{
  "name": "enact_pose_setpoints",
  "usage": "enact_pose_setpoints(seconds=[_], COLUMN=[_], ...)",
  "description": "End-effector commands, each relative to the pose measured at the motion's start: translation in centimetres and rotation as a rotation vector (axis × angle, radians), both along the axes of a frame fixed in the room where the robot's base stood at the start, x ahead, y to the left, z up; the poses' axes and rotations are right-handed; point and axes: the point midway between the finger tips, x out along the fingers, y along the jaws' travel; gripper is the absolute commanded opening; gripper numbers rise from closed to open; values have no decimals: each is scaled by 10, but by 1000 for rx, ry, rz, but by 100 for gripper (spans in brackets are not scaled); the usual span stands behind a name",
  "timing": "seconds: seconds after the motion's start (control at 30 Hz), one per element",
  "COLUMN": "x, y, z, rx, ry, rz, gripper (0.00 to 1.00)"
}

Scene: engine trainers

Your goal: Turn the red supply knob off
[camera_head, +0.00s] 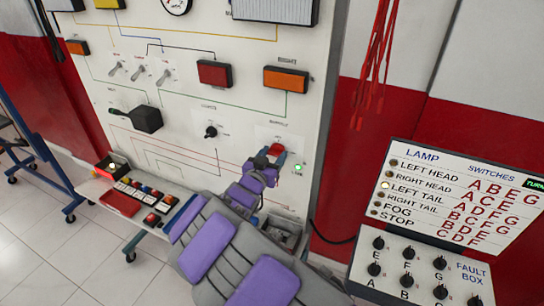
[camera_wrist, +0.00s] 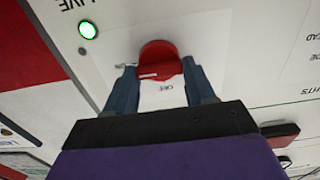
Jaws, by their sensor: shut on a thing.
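The red supply knob (camera_head: 276,149) is on the lower right of the white panel in the head view. It also shows in the wrist view as a round red knob (camera_wrist: 160,58) with a pale mark across it. My gripper (camera_head: 270,157) is at the panel with its blue fingers shut on the knob, one on each side, as the wrist view (camera_wrist: 160,75) shows. An "OFF" label is on the plate between the fingers. A green lamp (camera_wrist: 88,29) beside the word "LIVE" is lit; it also shows in the head view (camera_head: 298,168).
A black knob (camera_head: 210,132) and several toggle switches (camera_head: 139,71) are on the panel to the left. A fault box (camera_head: 420,272) with black knobs stands at the lower right. Red cables (camera_head: 377,50) hang on the right. A small bench (camera_head: 97,189) stands lower left.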

Motion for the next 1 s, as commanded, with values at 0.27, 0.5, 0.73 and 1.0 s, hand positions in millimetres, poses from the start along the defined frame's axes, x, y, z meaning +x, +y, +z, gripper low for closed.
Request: enact_pose_setpoints(seconds=[0.27,0.5,0.73,1.0], x=[-1,-1,-1,-1], y=[3,4,5,6], z=[0,2,3,1], rx=[-44,-161,-322,-531], ry=[22,68,127,200], rz=[2,4,5,6], gripper=[24,24,24,24])
